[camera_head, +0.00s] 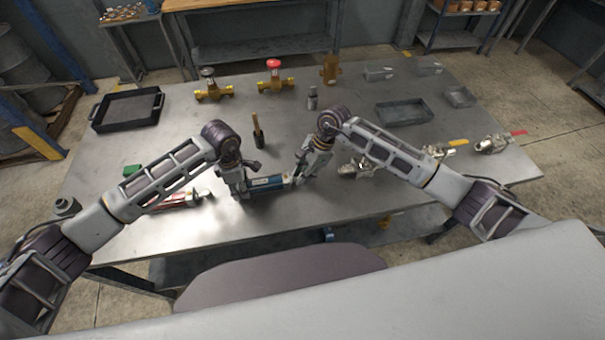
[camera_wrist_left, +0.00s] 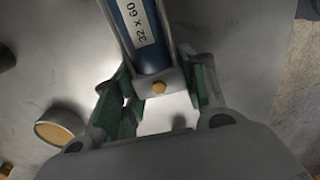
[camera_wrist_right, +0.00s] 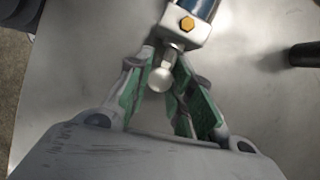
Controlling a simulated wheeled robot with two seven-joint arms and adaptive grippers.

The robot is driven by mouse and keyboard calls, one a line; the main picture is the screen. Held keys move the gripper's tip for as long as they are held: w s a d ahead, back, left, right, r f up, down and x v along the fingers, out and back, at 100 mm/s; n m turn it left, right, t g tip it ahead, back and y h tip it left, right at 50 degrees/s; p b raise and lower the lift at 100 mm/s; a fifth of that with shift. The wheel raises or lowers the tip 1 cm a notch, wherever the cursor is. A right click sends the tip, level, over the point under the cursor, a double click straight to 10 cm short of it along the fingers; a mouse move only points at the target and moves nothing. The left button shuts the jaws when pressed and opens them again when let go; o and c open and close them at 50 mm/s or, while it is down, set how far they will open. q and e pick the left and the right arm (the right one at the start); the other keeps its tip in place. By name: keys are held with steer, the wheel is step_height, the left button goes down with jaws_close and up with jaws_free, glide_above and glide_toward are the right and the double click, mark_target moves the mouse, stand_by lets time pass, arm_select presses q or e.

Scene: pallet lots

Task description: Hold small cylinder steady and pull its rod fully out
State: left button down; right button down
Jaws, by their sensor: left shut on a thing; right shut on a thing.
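The small cylinder (camera_head: 268,182) has a blue body and pale metal end caps, and lies at the front middle of the table. My left gripper (camera_head: 238,186) is shut on its left end. In the left wrist view, the blue body (camera_wrist_left: 137,32) has a "32 x 60" label, and green finger pads flank the end cap. My right gripper (camera_head: 303,172) is shut at the other end. In the right wrist view, the rod's round silver tip (camera_wrist_right: 160,78) sits between the green pads, close to the end cap; little rod shows.
A wooden-handled tool (camera_head: 257,130) stands behind the cylinder. Metal valves (camera_head: 494,143) lie at right. Brass valves (camera_head: 275,82), a black tray (camera_head: 128,123) and grey bins (camera_head: 403,112) are further back.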

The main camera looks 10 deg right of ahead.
arm_select(q)
steer(key=shift+a, duration=0.1)
arm_select(e)
steer(key=shift+w+d, duration=0.1)
steer(key=shift+d, duration=3.05)
steer(key=c, duration=1.3)
jaws_free()
steer(key=shift+o, duration=0.2)
steer(key=shift+a, duration=0.1)
steer(key=shift+r, duration=0.15)
steer(key=shift+r, duration=0.2)
steer(key=v, duration=1.1)
steer(key=shift+r, duration=0.2)
